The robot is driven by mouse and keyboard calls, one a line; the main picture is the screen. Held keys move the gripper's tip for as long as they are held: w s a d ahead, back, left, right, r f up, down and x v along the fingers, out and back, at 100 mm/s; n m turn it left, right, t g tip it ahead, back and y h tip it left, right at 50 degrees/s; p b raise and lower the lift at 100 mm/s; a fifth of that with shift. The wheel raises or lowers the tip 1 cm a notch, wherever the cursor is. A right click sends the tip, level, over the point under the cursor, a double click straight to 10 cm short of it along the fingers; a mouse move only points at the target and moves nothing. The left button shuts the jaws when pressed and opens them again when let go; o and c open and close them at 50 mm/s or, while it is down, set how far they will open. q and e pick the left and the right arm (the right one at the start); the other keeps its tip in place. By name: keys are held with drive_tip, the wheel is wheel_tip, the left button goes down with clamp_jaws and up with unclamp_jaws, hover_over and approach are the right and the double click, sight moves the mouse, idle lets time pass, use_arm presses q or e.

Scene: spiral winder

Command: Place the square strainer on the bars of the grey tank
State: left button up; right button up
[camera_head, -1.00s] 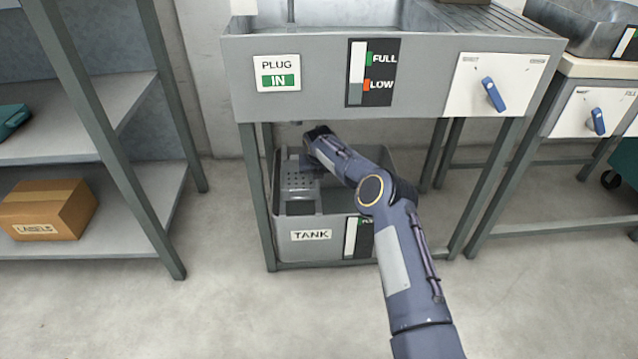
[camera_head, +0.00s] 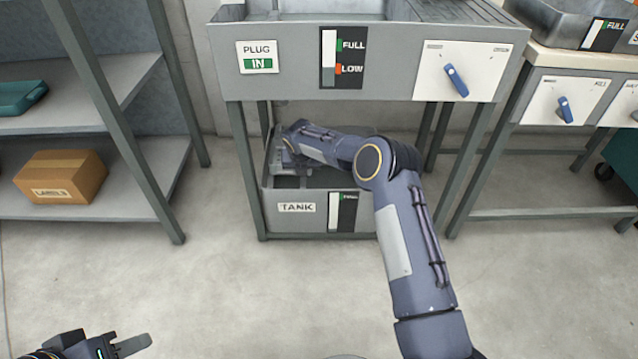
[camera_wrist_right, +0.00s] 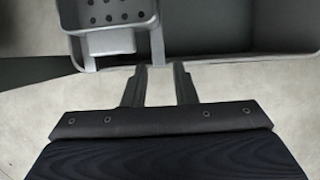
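The grey tank (camera_head: 272,222) stands on the low shelf under the sink unit; its rim also shows in the right wrist view (camera_wrist_right: 225,58). The square strainer (camera_wrist_right: 112,12), a grey perforated piece, is at the tank's left part in the right wrist view, cut off by the top edge. My right wrist mostly hides it in the head view. I cannot tell whether it rests fully on the bars. My right gripper (camera_wrist_right: 159,68) is open and empty, with its fingertips just outside the tank rim, apart from the strainer. My left gripper (camera_head: 128,346) is at the bottom left, partly cut off.
The sink unit (camera_head: 300,105) with its legs stands over the tank. A shelf rack (camera_head: 90,210) with a cardboard box (camera_head: 62,177) and a teal tray (camera_head: 22,97) is at the left. A second bench (camera_head: 560,70) is at the right. The floor in front is clear.

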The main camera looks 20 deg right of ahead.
drive_tip(key=s+d+r+m+g+y, duration=0.1)
drive_tip(key=s+d+r+m, duration=0.1)
drive_tip(key=s+r+m, duration=0.7)
drive_tip(key=s+d+r+m+g, duration=0.15)
drive_tip(key=s+r+m, duration=0.4)
drive_tip(key=s, duration=0.85)
drive_tip(key=s+r+m+t+y, duration=0.2)
drive_tip(key=s+r+m, duration=0.1)
drive_tip(key=s+m, duration=0.7)
drive_tip(key=s+a+r+m+t+y, duration=0.1)
drive_tip(key=s+r+m, duration=0.3)
drive_tip(key=s+m, duration=0.6)
drive_tip(key=s+t+y, duration=0.1)
drive_tip(key=s, duration=0.5)
drive_tip(key=shift+s+a, duration=0.25)
drive_tip(key=shift+s, duration=0.05)
